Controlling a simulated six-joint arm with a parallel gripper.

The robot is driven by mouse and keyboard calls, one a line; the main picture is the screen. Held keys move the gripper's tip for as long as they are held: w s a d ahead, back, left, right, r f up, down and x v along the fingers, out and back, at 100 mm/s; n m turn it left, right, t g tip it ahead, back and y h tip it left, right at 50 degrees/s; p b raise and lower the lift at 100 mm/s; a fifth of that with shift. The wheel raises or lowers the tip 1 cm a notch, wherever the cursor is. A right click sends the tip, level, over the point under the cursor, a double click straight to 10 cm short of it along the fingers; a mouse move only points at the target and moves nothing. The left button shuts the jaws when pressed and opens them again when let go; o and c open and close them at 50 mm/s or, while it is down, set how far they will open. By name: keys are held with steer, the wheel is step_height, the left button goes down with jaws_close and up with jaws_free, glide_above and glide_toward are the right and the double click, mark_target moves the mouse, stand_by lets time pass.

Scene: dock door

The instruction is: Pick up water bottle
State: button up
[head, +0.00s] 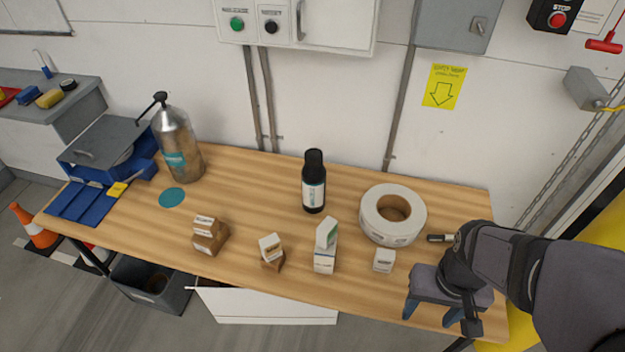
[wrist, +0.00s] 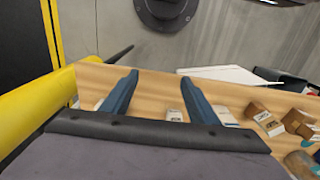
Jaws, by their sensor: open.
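A black bottle (head: 314,182) with a white label and black cap, the likely water bottle, stands upright near the middle of the wooden table in the head view. I cannot make it out in the wrist view. My gripper (head: 438,312) is at the table's front right corner, well to the right of the bottle and nearer the front edge. Its two blue fingers are apart with nothing between them, as the wrist view also shows (wrist: 157,82).
A white tape roll (head: 375,222) and small boxes (head: 325,245) lie between my gripper and the bottle. More small boxes (head: 210,234) line the front. The wall is behind.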

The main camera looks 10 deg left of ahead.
stand_by(0.4)
steer(key=shift+o, duration=0.9)
steer(key=shift+r, duration=0.15)
